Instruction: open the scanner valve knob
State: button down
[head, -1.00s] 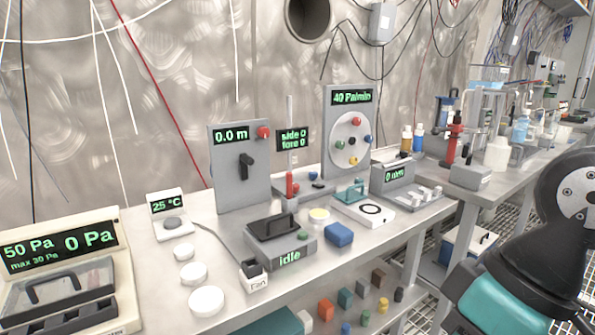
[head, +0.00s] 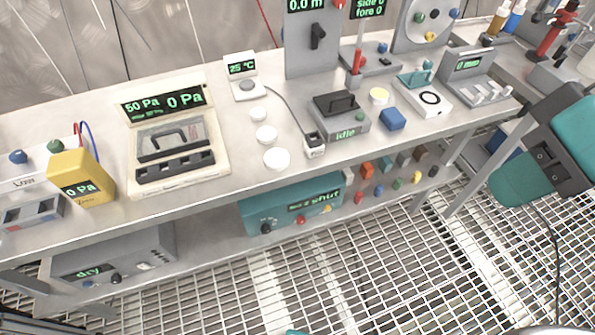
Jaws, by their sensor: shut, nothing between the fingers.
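A teal box (head: 262,215) stands on the lower shelf near the middle of the head view. Its green display (head: 315,202) reads "shut", with smaller text before it that I cannot read. Its front carries a black knob (head: 267,228), a red knob (head: 301,219) and a yellow knob (head: 327,209). I cannot read which of these is the scanner valve knob. Teal and black links of my arm show at the right edge, well apart from the box. My gripper's fingers are not in view.
The bench top above holds a pressure unit (head: 170,106), a yellow meter (head: 81,178), white discs and an "idle" box (head: 340,118). The bench's front edge overhangs the lower shelf. A grey "dry" box (head: 110,255) stands lower left. The grating floor (head: 330,280) in front is clear.

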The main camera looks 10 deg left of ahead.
aim_at(301, 219)
jog(key=z, duration=1.1)
jog(key=k, duration=0.6)
jog(key=u, duration=0.7)
